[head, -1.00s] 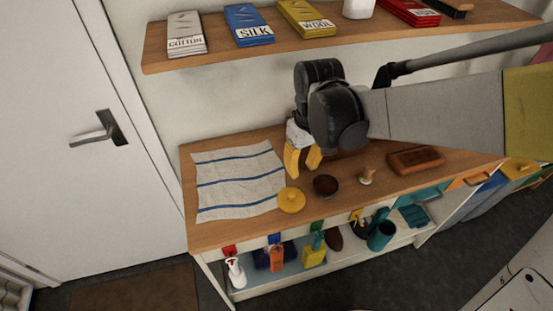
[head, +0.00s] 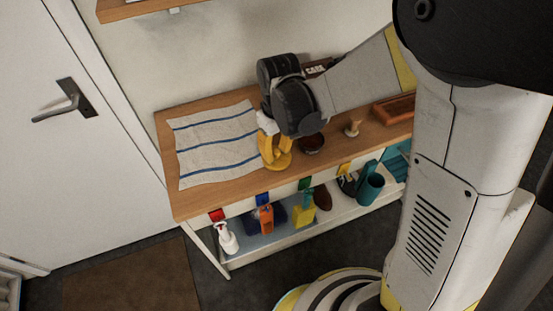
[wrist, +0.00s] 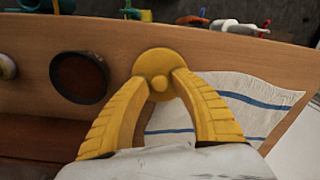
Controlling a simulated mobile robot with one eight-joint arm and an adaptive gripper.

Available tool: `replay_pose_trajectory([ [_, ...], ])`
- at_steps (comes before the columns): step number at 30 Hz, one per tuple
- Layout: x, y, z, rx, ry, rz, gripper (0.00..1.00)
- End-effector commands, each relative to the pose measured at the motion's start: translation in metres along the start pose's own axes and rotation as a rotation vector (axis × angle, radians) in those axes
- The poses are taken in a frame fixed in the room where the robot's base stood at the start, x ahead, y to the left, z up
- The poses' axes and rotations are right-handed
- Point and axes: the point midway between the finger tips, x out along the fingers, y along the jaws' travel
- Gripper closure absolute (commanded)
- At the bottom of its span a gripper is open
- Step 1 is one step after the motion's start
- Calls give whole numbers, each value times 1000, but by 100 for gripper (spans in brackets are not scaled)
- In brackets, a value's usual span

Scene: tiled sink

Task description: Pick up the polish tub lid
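The polish tub lid is a round yellow disc with a small knob, lying on the wooden bench top. In the wrist view the lid (wrist: 158,60) is at upper centre, its knob between my fingertips. In the head view the lid (head: 283,164) is partly hidden behind my yellow fingers. My gripper (wrist: 160,83) is open, with one finger on each side of the knob; I cannot tell whether they touch it. In the head view my gripper (head: 273,151) is just above the lid. A dark round tub with brown contents (wrist: 80,77) sits beside the lid.
A striped cloth (head: 215,145) lies left of the lid. A small wooden-handled item (head: 353,127) and a brown brush or block (head: 395,108) are to the right. A lower shelf holds several bottles and tools, including a white spray bottle (head: 228,238).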

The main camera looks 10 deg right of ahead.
Motion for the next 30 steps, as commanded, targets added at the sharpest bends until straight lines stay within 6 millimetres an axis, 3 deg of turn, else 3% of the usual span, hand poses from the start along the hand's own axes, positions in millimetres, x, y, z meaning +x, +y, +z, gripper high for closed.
replay_pose_trajectory([
  [7,5,0,0,0,1,1,70],
  [8,5,0,0,0,1,1,74],
  [10,5,0,0,0,1,1,96],
  [11,5,0,0,0,1,1,100],
  [23,4,0,0,0,1,0,100],
  [30,-19,-1,0,0,0,0,100],
])
